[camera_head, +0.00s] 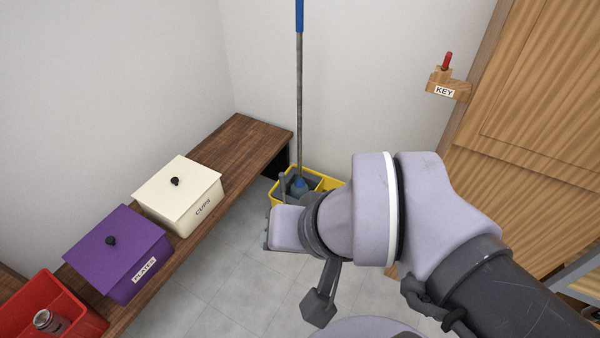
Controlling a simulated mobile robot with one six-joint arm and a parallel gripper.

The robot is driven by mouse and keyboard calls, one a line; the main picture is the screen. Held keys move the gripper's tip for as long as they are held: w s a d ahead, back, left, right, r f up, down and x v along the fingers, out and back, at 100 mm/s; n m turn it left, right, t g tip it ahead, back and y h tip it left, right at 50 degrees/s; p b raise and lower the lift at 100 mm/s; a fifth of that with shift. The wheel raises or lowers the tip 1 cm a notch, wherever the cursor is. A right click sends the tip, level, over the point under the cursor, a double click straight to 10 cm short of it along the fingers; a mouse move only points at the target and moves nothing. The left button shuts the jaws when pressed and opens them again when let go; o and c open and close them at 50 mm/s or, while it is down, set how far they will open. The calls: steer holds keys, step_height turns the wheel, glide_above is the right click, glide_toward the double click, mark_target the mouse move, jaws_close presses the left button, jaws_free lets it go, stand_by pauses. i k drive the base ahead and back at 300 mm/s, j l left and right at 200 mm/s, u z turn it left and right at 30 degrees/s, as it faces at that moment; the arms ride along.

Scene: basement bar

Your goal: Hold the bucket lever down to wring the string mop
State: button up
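The yellow mop bucket (333,181) stands on the floor in the corner, past the end of the wooden bench. The mop's grey pole (299,100) with a blue upper grip (299,14) rises upright from it. The mop strings are not visible. A thin dark grey upright piece (282,186) at the bucket's left side may be the lever. My gripper (286,229) is in front of the bucket and covers its lower front.
The wooden bench (252,142) along the left wall bears a cream CUPS box (180,190), a purple PLATES box (115,250) and a red crate (75,315) with a can. A wooden door (530,130) and KEY holder (446,88) are right. Tiled floor (225,290) is clear.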

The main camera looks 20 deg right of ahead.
mark_target(281, 174)
steer(key=i+l+u, duration=0.3)
steer(key=i+l, duration=0.3)
steer(key=i+l+u, duration=0.3)
steer(key=i+l, duration=0.3)
steer(key=l, duration=0.2)
